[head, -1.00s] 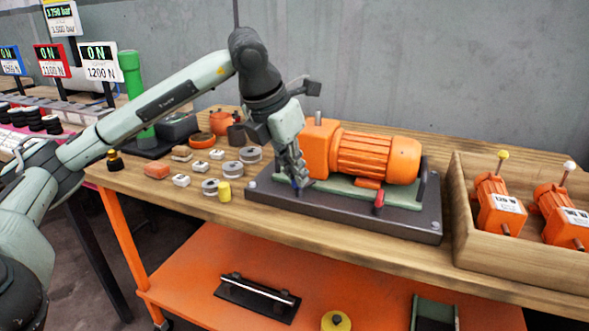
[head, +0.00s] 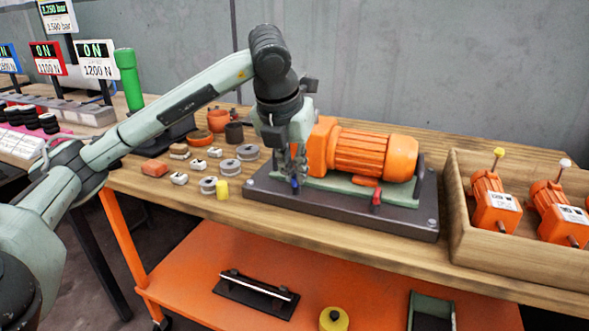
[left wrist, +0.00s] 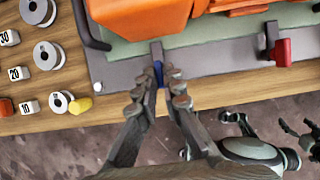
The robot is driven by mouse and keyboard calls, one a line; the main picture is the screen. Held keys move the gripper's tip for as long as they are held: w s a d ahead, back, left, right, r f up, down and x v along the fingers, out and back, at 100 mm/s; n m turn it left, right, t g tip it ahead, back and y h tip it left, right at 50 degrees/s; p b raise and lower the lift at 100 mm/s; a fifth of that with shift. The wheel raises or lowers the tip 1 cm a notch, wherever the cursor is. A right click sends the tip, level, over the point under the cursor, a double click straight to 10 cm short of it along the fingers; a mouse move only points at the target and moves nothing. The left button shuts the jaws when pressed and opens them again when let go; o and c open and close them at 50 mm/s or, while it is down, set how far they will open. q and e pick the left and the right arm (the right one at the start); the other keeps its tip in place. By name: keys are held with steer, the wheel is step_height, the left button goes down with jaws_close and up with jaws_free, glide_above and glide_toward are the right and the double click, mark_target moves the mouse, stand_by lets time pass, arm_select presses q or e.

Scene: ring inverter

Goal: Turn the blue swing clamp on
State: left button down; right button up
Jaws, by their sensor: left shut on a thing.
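The blue swing clamp (head: 294,186) is at the front left of the dark base plate (head: 340,212) that carries the orange motor (head: 362,152). My left gripper (head: 297,168) points down over it. In the left wrist view the fingers (left wrist: 164,90) are shut on the blue clamp (left wrist: 158,72), with a grey bar of the clamp showing between them. The fingers hide most of the blue part. A red clamp (head: 376,199) is farther right along the plate's front; it also shows in the left wrist view (left wrist: 283,52).
Rings and weights (head: 208,185), with a yellow cylinder (head: 222,190), lie left of the plate. A wooden crate (head: 458,225) holding orange parts is at the right. At the left back, signs include a white one (head: 96,58) reading 0 N and 1200 N.

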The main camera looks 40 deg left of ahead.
arm_select(q)
steer(key=c, duration=1.7)
jaws_free()
steer(key=v, duration=1.2)
